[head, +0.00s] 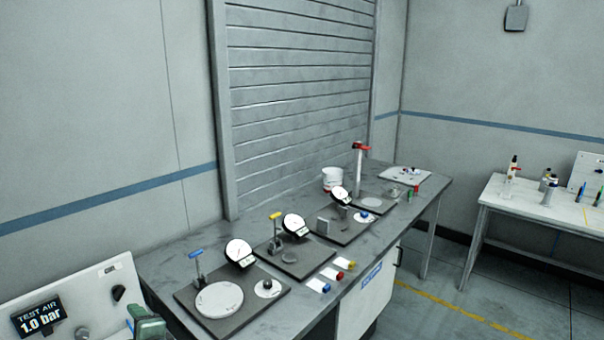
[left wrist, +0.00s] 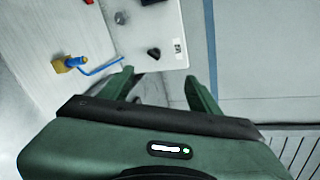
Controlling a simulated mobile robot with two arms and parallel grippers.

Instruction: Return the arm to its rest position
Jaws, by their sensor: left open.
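My left gripper (left wrist: 162,88) shows in the left wrist view with its two green fingers spread apart and nothing between them. It is in front of a white panel (left wrist: 172,35) with dark knobs. In the head view, a green part of my left arm (head: 148,326) shows at the bottom left, beside the white test air panel (head: 105,285); its fingertips cannot be made out there. My right gripper is in neither view.
A long grey workbench (head: 165,262) carries several dark base plates with dial gauges. A white cup (head: 332,178) stands toward its back. A second white table (head: 490,205) with bottles is at the right. The floor (head: 420,310) between them is clear.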

